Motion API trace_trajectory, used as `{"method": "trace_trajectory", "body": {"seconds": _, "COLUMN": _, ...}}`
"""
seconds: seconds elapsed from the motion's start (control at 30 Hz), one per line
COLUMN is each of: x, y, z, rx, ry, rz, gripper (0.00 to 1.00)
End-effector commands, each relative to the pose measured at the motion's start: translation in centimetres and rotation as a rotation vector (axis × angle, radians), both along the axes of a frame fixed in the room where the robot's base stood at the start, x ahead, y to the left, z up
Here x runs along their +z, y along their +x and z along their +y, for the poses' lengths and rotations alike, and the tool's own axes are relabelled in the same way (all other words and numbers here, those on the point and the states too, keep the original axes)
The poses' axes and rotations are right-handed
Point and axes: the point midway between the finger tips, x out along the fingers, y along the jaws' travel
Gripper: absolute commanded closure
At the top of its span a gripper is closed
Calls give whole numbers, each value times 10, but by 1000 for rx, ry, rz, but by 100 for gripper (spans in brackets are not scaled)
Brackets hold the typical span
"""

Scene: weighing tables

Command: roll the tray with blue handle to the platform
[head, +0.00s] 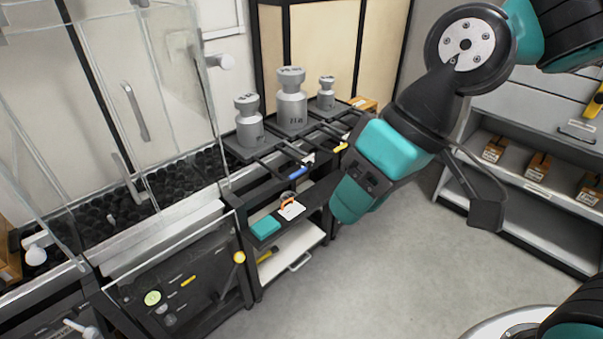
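The blue handle (297,173) sticks out toward the front of the black rack. It appears to belong to the leftmost dark tray (236,146), which carries a grey metal weight (249,122). A dark bumpy surface (95,215) lies left of the trays behind clear panels; I cannot tell for certain that it is the platform. My gripper is at the end of the teal and black arm, right of the trays and apart from the blue handle. Its fingertips cannot be made out, and nothing is visibly held.
A larger weight (291,105) and a smaller one (326,93) stand on neighbouring trays. A yellow handle (341,147) is nearby. Clear panels (120,90) with a grey door handle (136,112) stand at left. Shelves with small boxes (538,166) are at right. The grey floor (370,270) is open.

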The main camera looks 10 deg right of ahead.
Motion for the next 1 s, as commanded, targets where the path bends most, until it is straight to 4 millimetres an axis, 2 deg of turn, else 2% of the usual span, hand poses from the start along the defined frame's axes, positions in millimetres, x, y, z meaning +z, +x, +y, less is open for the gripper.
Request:
{"method": "trace_trajectory", "body": {"seconds": 0.03, "x": -19, "y": 24, "z": 7, "rx": -43, "ry": 51, "rz": 12, "gripper": 62}}
{"method": "trace_trajectory", "body": {"seconds": 0.13, "x": -46, "y": 78, "z": 21, "rx": -146, "ry": 190, "rz": 12, "gripper": 62}}
{"method": "trace_trajectory", "body": {"seconds": 0.27, "x": -86, "y": 149, "z": 26, "rx": -315, "ry": 382, "rz": 15, "gripper": 62}}
{"method": "trace_trajectory", "body": {"seconds": 0.37, "x": -123, "y": 200, "z": 18, "rx": -468, "ry": 531, "rz": 17, "gripper": 62}}
{"method": "trace_trajectory", "body": {"seconds": 0.4, "x": -140, "y": 220, "z": 11, "rx": -536, "ry": 591, "rz": 16, "gripper": 62}}
{"method": "trace_trajectory", "body": {"seconds": 0.53, "x": -198, "y": 276, "z": -22, "rx": -773, "ry": 777, "rz": 16, "gripper": 62}}
{"method": "trace_trajectory", "body": {"seconds": 0.63, "x": -243, "y": 305, "z": -53, "rx": -951, "ry": 900, "rz": 10, "gripper": 62}}
{"method": "trace_trajectory", "body": {"seconds": 0.7, "x": -269, "y": 317, "z": -74, "rx": -1060, "ry": 968, "rz": 6, "gripper": 62}}
{"method": "trace_trajectory", "body": {"seconds": 0.8, "x": -296, "y": 327, "z": -98, "rx": -1174, "ry": 1036, "rz": -4, "gripper": 62}}
{"method": "trace_trajectory", "body": {"seconds": 0.9, "x": -310, "y": 331, "z": -110, "rx": -1237, "ry": 1071, "rz": -9, "gripper": 62}}
{"method": "trace_trajectory", "body": {"seconds": 1.0, "x": -315, "y": 335, "z": -112, "rx": -1257, "ry": 1084, "rz": -12, "gripper": 62}}
